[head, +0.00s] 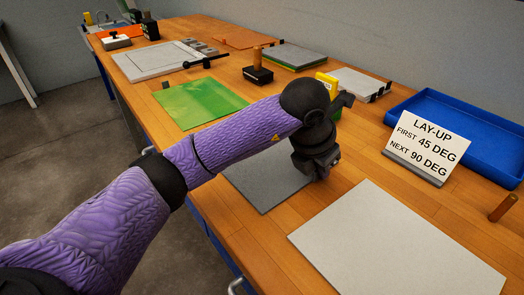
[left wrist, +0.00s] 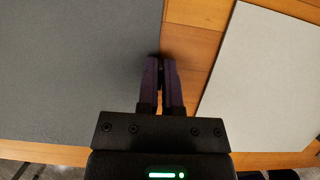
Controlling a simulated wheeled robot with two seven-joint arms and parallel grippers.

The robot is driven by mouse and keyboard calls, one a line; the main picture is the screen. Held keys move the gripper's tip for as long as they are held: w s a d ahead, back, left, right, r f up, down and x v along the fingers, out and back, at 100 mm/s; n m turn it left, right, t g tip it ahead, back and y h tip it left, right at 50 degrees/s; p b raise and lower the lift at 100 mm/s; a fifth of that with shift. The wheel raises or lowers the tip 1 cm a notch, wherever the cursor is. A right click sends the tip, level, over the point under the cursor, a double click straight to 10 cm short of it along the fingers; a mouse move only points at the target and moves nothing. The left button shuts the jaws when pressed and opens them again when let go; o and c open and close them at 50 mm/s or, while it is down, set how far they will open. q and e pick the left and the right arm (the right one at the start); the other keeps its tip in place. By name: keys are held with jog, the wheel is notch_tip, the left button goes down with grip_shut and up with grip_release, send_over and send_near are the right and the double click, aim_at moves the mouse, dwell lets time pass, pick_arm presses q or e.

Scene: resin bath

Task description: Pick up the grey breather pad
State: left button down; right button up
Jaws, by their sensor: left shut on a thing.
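The grey breather pad (head: 262,184) is a flat dark grey sheet on the wooden bench, partly hidden behind my left arm in the head view. It fills the left of the left wrist view (left wrist: 75,70). My left gripper (head: 322,174) points down at the pad's right edge. In the left wrist view its two fingers (left wrist: 161,64) are close together on that edge, shut on the pad. The pad looks flat; I cannot tell whether it is lifted at all. My right gripper is not in view.
A pale grey sheet (head: 390,245) lies to the right, with a strip of bare wood between. A lay-up sign (head: 428,150) and blue tray (head: 440,105) stand behind. A green sheet (head: 198,103) and black wooden-handled tool (head: 258,76) lie farther off.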

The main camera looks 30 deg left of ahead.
pick_arm(q)
jog(key=shift+r, duration=0.1)
notch_tip(320, 180, up, 9)
jog(key=p, duration=0.3)
jog(key=shift+r+p, duration=0.15)
jog(key=shift+p, duration=0.25)
jog(key=shift+r, duration=0.3)
